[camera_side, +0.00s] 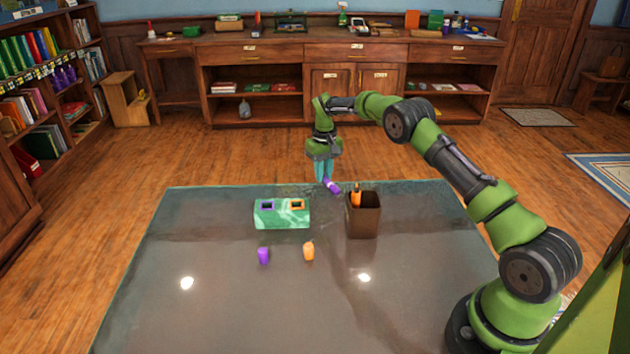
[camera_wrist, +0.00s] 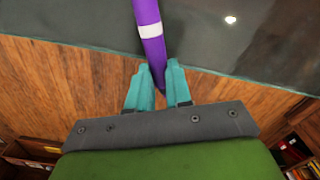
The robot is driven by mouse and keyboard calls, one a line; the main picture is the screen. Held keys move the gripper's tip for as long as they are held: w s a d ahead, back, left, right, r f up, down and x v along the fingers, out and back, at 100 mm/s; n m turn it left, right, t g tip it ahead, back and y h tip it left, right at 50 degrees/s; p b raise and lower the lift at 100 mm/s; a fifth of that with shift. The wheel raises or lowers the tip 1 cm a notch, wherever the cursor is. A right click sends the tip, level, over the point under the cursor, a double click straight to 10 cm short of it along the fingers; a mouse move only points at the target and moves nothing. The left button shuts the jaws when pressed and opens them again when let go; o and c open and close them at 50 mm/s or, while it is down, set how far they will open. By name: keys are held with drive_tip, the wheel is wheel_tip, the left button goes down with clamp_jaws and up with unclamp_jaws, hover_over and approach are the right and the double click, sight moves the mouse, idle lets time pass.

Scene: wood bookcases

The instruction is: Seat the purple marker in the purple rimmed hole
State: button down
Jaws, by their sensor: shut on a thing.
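The purple marker (camera_side: 332,186) has a white band and is held tilted in my gripper (camera_side: 324,173), above the far edge of the table. In the wrist view the marker (camera_wrist: 149,35) runs up from between the teal fingertips of my gripper (camera_wrist: 158,80), which are shut on it. A green marbled block (camera_side: 282,220) stands on the table, left of and nearer than the gripper. Its top has a purple rimmed hole (camera_side: 267,206) on the left and an orange rimmed hole (camera_side: 297,205) on the right. The marker is apart from the block.
A dark brown cup (camera_side: 362,222) holding an orange marker (camera_side: 356,194) stands right of the block. The table's (camera_side: 200,315) front and left are clear.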

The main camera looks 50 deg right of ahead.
drive_tip(key=shift+f, duration=0.1)
drive_tip(key=shift+f, duration=0.15)
drive_tip(key=c, duration=1)
unclamp_jaws()
drive_tip(key=shift+c, duration=0.2)
